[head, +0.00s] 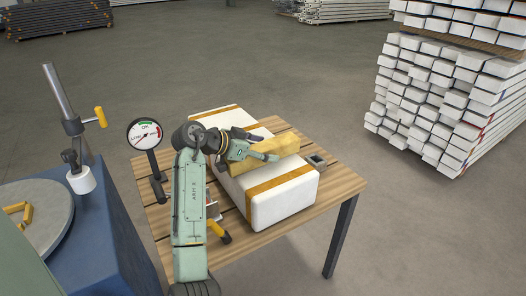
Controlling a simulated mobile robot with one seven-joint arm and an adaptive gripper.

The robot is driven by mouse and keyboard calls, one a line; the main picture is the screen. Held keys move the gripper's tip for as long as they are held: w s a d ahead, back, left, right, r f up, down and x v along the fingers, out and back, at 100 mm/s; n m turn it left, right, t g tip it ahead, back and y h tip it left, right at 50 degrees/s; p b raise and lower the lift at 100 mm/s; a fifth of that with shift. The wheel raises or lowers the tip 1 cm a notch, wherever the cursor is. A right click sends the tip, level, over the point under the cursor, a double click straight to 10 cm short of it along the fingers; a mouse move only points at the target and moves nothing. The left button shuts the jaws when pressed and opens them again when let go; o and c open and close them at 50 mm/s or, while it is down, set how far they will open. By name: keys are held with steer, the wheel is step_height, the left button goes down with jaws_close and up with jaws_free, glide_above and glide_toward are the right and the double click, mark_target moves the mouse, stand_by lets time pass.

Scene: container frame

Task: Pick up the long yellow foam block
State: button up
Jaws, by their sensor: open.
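The long yellow foam block (286,144) lies across the top of a white box with brown bands (284,200) on the slatted wooden table. My gripper (262,146) is open and right at the block, with its fingers pointing right. One finger shows toward the block's far side and the other overlaps its near side. Part of the block is hidden behind the gripper. I cannot tell whether the fingers touch it.
A dial gauge on a stand (145,134) is at the table's left. A small grey part (316,162) lies near the right edge. A yellow-handled tool (219,230) is beside my arm. A blue machine (115,230) stands left. White stacked bars (450,100) stand beyond open floor.

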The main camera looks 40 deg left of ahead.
steer(key=shift+c, duration=0.4)
steer(key=c, duration=1)
steer(key=shift+o, duration=0.2)
steer(key=shift+r, duration=0.15)
